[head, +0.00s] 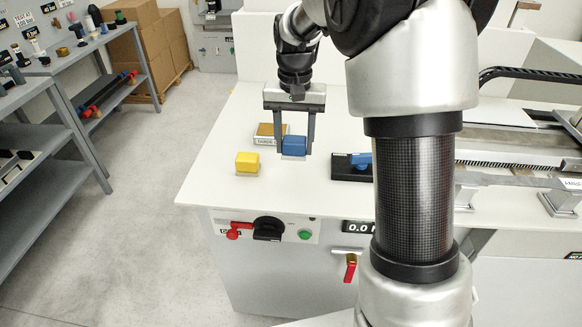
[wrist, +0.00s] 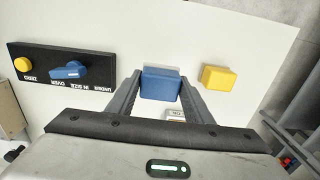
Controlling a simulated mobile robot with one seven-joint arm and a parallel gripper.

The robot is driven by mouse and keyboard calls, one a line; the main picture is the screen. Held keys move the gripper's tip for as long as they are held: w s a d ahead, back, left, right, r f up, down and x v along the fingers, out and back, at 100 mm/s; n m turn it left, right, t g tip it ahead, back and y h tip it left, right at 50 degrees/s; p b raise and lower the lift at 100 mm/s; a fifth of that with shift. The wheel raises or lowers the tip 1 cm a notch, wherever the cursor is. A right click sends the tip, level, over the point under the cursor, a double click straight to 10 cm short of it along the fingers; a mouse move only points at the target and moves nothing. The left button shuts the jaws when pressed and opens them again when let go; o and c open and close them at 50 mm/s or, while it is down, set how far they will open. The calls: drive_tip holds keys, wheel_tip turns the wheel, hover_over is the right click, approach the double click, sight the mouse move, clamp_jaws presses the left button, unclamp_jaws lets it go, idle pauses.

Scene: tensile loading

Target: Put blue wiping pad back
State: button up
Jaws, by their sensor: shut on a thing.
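The blue wiping pad (head: 294,145) is a blue block with a pale underside, between the two fingers of my gripper (head: 294,152). My gripper is shut on it, over the white bench top. The wrist view also shows the blue pad (wrist: 160,84) between the fingertips (wrist: 160,90). I cannot tell whether its underside touches the bench. A small labelled block with a brown top (head: 265,130) sits just behind and left of the pad, partly hidden by a finger.
A yellow pad (head: 247,162) stands on the bench left of my gripper, near the bench corner. A black panel (wrist: 52,69) with a blue knob and yellow button lies on the other side. Bare bench lies between them. A machine with rails (head: 520,162) stands at right.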

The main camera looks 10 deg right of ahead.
drive_tip(key=shift+f, duration=3.05)
drive_tip(key=shift+f+b, duration=0.15)
drive_tip(key=shift+b, duration=0.2)
drive_tip(key=o, duration=1)
